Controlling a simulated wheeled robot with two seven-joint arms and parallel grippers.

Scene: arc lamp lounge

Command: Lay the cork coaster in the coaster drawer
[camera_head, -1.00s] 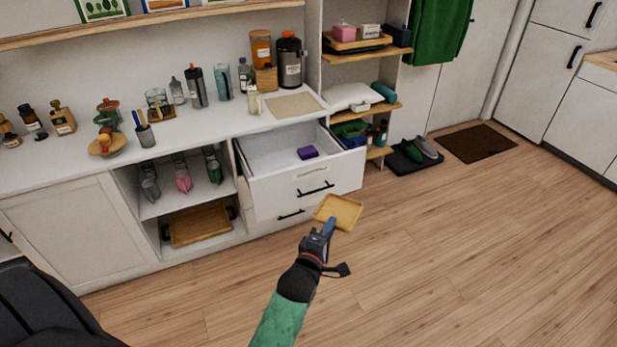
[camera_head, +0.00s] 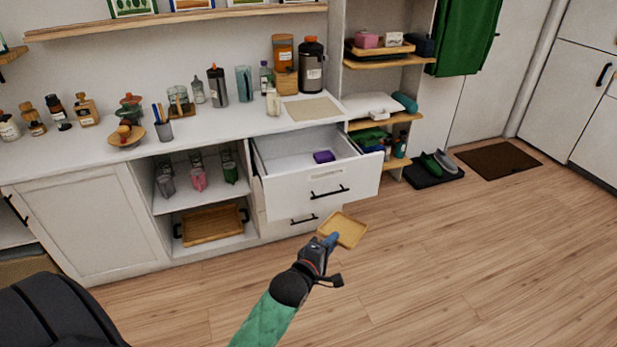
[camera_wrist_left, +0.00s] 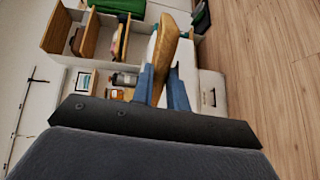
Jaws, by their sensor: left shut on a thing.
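My left gripper (camera_head: 330,242) is shut on the square, tan cork coaster (camera_head: 347,229), which has a raised rim. It holds the coaster by its near edge, in front of the drawers and below the open one in the head view. In the left wrist view, the coaster (camera_wrist_left: 165,52) shows edge-on between the two blue fingers (camera_wrist_left: 160,85). The coaster drawer (camera_head: 320,188) is pulled open, with a label and a black handle on its white front. A small purple block (camera_head: 324,156) lies inside it, and the rest of its visible floor is bare. My right gripper is not in view.
The white counter (camera_head: 250,125) above holds bottles, jars and a beige mat (camera_head: 313,109). Left of the drawers, an open cubby holds several bottles and a wooden tray (camera_head: 212,224). Shelves stand right of the drawer.

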